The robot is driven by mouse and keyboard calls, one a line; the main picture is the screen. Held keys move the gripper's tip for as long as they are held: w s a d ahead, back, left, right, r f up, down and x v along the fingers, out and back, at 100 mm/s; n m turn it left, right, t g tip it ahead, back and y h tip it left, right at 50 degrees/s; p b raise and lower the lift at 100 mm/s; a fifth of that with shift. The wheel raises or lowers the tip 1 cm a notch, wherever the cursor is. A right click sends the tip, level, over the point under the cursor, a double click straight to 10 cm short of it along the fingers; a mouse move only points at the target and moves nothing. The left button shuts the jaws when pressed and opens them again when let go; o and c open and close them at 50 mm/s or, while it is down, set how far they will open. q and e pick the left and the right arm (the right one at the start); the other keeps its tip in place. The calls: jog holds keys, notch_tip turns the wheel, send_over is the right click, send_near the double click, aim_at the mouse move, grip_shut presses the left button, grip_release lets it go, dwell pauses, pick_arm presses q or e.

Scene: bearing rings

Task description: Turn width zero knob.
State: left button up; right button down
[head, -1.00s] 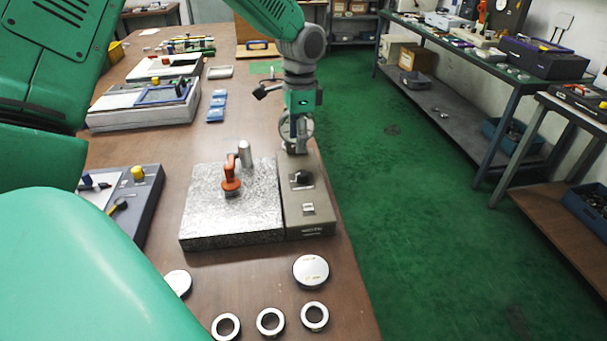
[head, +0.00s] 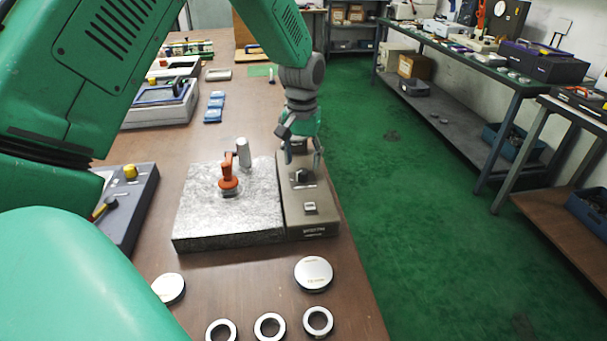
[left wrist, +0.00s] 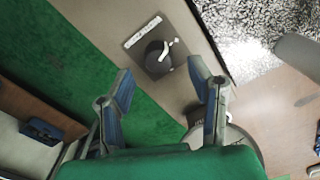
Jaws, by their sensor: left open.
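A black knob (head: 301,175) sits on top of a narrow grey-brown box (head: 312,228) beside a speckled metal block. In the left wrist view the black knob (left wrist: 157,60) shows a pale pointer and stands by a small light label plate, too small to read. My left gripper (head: 302,155) is over the far end of the box, just beyond the knob. In the left wrist view my left gripper (left wrist: 161,84) has its two fingers wide apart with nothing between them, and the knob lies past the fingertips. My right gripper is not in view.
A speckled block (head: 215,230) with an orange-handled part (head: 228,182) and an upright metal cylinder (head: 243,152) adjoins the box on the left. Several rings and round discs (head: 313,272) lie in front. The table edge is close on the right, with green floor beyond.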

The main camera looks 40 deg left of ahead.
aim_at(302, 171)
pick_arm(q)
jog(key=f, duration=0.3)
jog(key=shift+a, duration=0.2)
jog(key=shift+f, duration=0.3)
jog(key=shift+d+f, duration=0.15)
jog(key=shift+d, duration=0.3)
jog(key=shift+a, duration=0.1)
jog(key=c, duration=1)
jog(key=shift+a, duration=0.15)
grip_shut()
